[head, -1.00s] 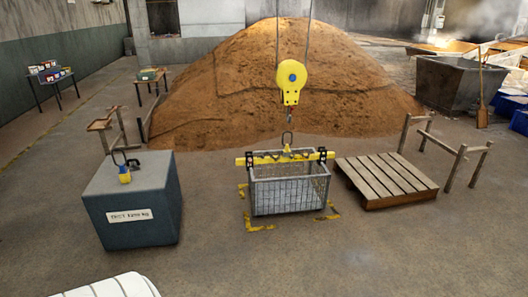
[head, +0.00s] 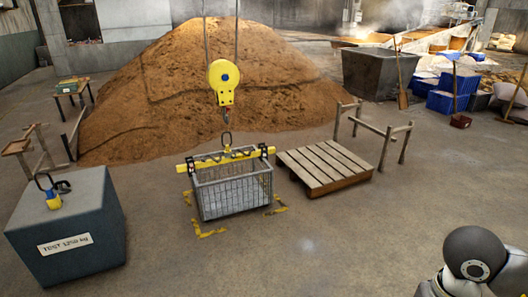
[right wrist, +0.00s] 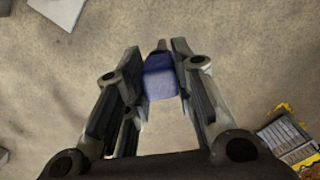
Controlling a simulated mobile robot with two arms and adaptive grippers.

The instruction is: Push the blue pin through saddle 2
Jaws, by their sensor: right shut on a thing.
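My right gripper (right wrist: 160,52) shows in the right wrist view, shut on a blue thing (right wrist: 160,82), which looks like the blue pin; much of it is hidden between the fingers. The floor lies below. A wire basket (head: 232,196) stands on the floor in the head view, with a yellow beam (head: 212,163) across its top. Black saddles sit near the beam's two ends, one at the right end (head: 263,151); I cannot tell which is saddle 2. Part of my right arm shows at the lower right of the head view, away from the basket. My left gripper is out of view.
A yellow hook block (head: 223,80) hangs above the basket. A grey test block (head: 70,235) with a shackle (head: 53,198) on top stands left. A wooden pallet (head: 322,165) and a wooden rail (head: 372,127) stand right. The front floor is clear.

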